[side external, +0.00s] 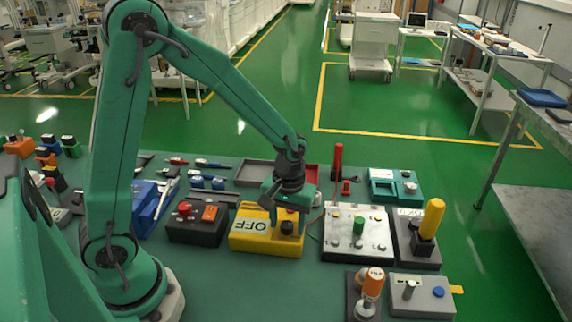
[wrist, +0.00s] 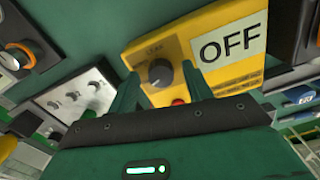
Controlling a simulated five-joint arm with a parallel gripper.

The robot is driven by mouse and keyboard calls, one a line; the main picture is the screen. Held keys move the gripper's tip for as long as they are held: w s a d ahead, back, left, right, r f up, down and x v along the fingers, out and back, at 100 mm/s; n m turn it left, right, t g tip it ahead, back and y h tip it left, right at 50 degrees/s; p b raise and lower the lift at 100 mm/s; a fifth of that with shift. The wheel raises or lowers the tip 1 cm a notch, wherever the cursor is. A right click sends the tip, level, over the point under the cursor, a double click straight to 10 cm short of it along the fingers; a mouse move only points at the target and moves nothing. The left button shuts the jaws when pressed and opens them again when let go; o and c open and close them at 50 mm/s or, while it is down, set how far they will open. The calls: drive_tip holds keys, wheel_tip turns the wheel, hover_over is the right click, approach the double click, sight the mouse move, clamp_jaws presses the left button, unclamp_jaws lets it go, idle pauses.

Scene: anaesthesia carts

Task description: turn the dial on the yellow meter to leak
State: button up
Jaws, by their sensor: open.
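The yellow meter (side external: 262,243) sits on the green table and carries a white label reading OFF; it also shows in the wrist view (wrist: 205,78). Its black dial (wrist: 161,73) is on the top face, with small lettering above it that is hard to read. A red button (wrist: 179,102) is partly hidden by my gripper. My gripper (wrist: 160,70) is open, with its two green fingers on either side of the dial in the picture. In the side view my gripper (side external: 287,210) is just above the meter's right part. I cannot tell whether the fingers touch the dial.
A dark box with red and orange controls (side external: 190,230) is close on the left.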

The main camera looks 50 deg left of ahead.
drive_tip(key=c, duration=1)
drive_tip(key=shift+m, duration=0.4)
drive_tip(key=m, duration=0.4)
drive_tip(key=shift+d, duration=0.1)
drive_tip(key=shift+o, duration=0.2)
drive_tip(key=m, duration=0.5)
drive_tip(key=shift+m+t, duration=0.3)
drive_tip(key=m, duration=0.3)
drive_tip(key=shift+m, duration=0.3)
drive_tip(key=m, duration=0.3)
drive_tip(key=shift+m, duration=0.3)
drive_tip(key=m, duration=0.6)
drive_tip(key=shift+s, duration=0.1)
